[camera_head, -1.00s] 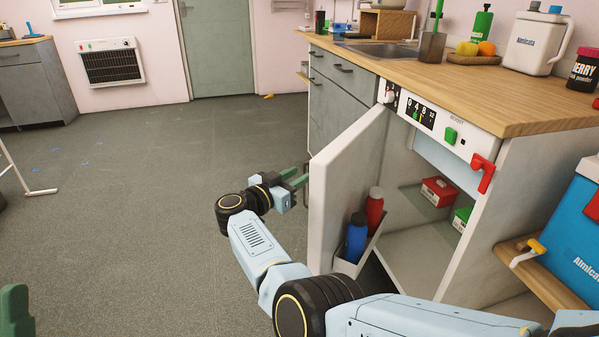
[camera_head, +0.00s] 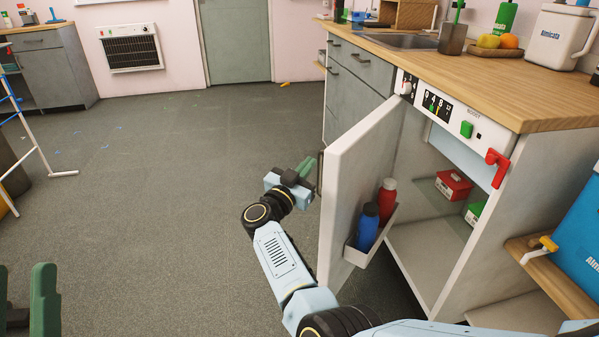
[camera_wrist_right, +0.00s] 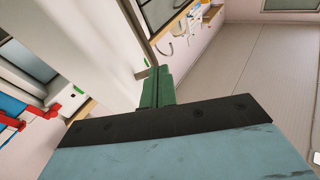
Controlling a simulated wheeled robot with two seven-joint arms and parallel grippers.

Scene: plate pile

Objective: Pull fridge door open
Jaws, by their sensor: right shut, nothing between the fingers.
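The fridge door (camera_head: 352,165) is white and stands well open, swung out from its left side. A blue bottle (camera_head: 368,228) and a red bottle (camera_head: 387,203) stand in its inner rack. A thin dark handle (camera_head: 320,172) shows at the door's outer face. My right gripper (camera_head: 306,167) is shut and empty beside the handle, on the door's outer side; I cannot tell whether it touches. Its green fingers show together in the right wrist view (camera_wrist_right: 157,86). My left gripper (camera_head: 23,292) is at the lower left, its fingers apart, far from the door.
The fridge interior (camera_head: 425,245) holds a red box (camera_head: 453,185) and a green box (camera_head: 474,213). A wooden counter (camera_head: 470,85) runs above it. A blue container (camera_head: 580,225) stands on a low shelf at right. The grey floor (camera_head: 170,200) left of the door is clear.

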